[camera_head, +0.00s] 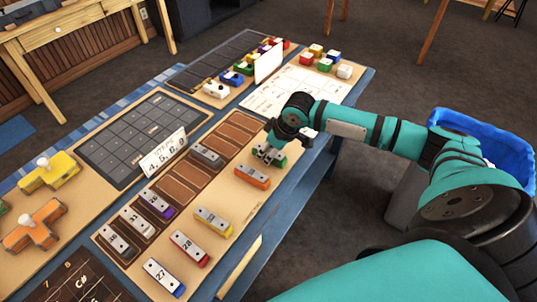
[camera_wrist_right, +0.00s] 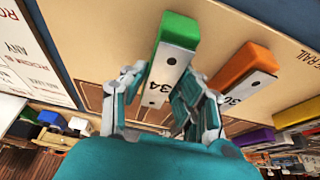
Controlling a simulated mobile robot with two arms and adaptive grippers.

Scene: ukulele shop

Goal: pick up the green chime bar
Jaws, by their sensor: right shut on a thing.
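The green chime bar shows in the right wrist view (camera_wrist_right: 177,32) with a green end and a grey plate marked 34. In the head view my right gripper (camera_head: 268,155) is at the right edge of the wooden board, just beyond the orange chime bar (camera_head: 252,177), and mostly hides the green bar. In the right wrist view its two fingers (camera_wrist_right: 155,88) are on either side of the green bar's grey plate, shut on it. I cannot tell whether the bar is off the board. My left gripper is not in view.
Red (camera_head: 190,247), yellow (camera_head: 213,221) and purple (camera_head: 155,203) chime bars lie nearby on the board. A numbered card (camera_head: 163,152) stands upright left of the slots. A blue-lined bin (camera_head: 485,130) stands on the floor at right, beyond my arm.

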